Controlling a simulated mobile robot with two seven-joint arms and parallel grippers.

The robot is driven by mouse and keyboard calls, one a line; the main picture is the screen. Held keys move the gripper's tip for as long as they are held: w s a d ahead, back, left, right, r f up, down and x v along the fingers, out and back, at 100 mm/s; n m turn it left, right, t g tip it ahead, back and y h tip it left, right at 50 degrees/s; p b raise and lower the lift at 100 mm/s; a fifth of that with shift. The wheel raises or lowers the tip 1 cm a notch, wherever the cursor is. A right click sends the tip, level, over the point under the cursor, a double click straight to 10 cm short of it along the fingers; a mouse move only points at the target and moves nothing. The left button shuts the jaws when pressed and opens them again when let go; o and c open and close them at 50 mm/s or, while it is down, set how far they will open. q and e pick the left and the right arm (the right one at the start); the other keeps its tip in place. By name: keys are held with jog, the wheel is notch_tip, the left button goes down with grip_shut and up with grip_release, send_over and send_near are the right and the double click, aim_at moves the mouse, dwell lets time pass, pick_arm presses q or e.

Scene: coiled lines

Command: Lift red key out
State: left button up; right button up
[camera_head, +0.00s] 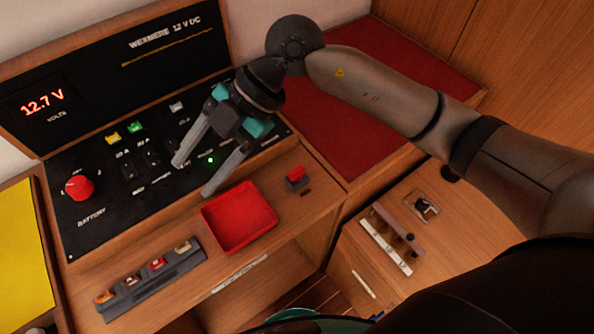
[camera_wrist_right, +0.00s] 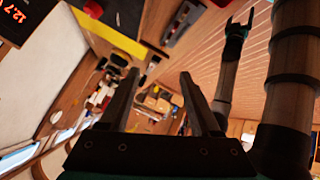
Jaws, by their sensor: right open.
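A round red key-like knob (camera_head: 79,186) sits upright on the black panel (camera_head: 105,225) above the word BATTERY, at the left of the head view. A red shape at the top edge of the right wrist view (camera_wrist_right: 92,8) looks like the same knob, partly cut off. My right gripper (camera_head: 192,180) is open and empty over the panel's right part, to the right of the knob and apart from it. Its fingers also show in the right wrist view (camera_wrist_right: 160,75). My left gripper (camera_wrist_right: 239,23) shows small at the top of that view, with its fingers apart and empty.
A shallow red tray (camera_head: 240,217) lies empty on the wooden ledge. A dark rack (camera_head: 133,297) with several small coloured pieces lies left of it, and a small red-topped switch (camera_head: 297,175) right of it. A raised back panel (camera_head: 100,65) reads 12.7 V.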

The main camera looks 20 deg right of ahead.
jog(key=w+d+f+m+t+h, duration=0.1)
jog(key=w+d+f+m+h, duration=0.25)
jog(key=d, duration=0.55)
jog(key=t+h, duration=0.1)
jog(key=h, duration=0.5)
send_over(297, 169)
jog(key=shift+m, duration=0.45)
jog(key=f, duration=0.8)
jog(key=shift+s+f, duration=0.2)
jog(key=shift+f, duration=0.15)
jog(key=shift+w+f, duration=0.2)
jog(key=shift+f, duration=2.7)
jog(key=shift+c, duration=0.3)
grip_shut()
